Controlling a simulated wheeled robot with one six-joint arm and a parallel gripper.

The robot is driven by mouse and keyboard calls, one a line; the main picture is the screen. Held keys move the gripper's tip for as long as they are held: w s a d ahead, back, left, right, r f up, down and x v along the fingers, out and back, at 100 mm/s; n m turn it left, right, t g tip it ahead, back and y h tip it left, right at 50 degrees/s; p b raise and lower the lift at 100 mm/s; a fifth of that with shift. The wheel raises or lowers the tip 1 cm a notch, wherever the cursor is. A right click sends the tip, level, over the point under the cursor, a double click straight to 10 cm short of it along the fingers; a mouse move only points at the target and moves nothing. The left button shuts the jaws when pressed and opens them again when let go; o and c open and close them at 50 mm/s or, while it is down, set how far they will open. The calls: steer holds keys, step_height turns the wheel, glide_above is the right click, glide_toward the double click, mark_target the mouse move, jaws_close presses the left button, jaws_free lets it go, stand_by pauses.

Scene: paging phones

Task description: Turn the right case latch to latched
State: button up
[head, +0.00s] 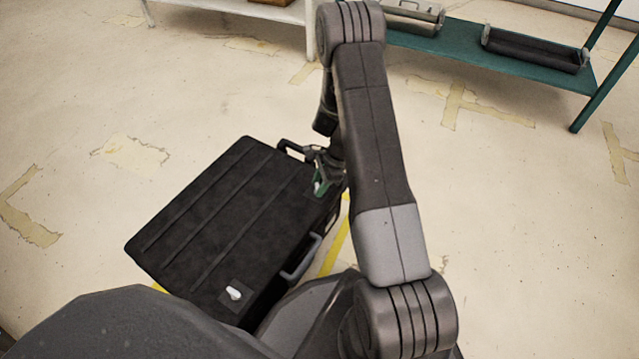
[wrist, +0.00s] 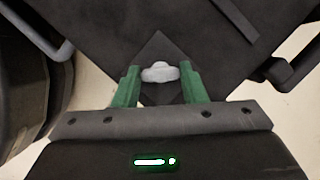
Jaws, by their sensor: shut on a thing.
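The black case (head: 215,215) lies on the floor, lid up. The right latch (wrist: 160,72) is a pale turn knob on a dark square plate (wrist: 155,48) near the case corner. My gripper (wrist: 160,78) has its green fingers shut on this latch, one on each side. In the head view, my gripper (head: 319,184) is at the case's right corner and mostly hides that latch. The other latch (head: 234,293) is a white knob on a square plate at the near corner.
A grey handle (head: 302,258) sticks out from the case side between the latches. A green shelf (head: 470,50) with trays stands at the back right. My own arm hides part of the floor. The floor to the left is clear.

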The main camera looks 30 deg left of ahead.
steer(key=shift+n, duration=0.3)
steer(key=n, duration=0.2)
steer(key=n+g+h, duration=0.1)
steer(key=n, duration=0.1)
steer(key=shift+w+a+h+p, duration=0.1)
steer(key=shift+a+h+p, duration=0.05)
steer(key=shift+h+p, duration=0.2)
steer(key=shift+n+h, duration=0.65)
steer(key=shift+n, duration=1.35)
steer(key=o, duration=1)
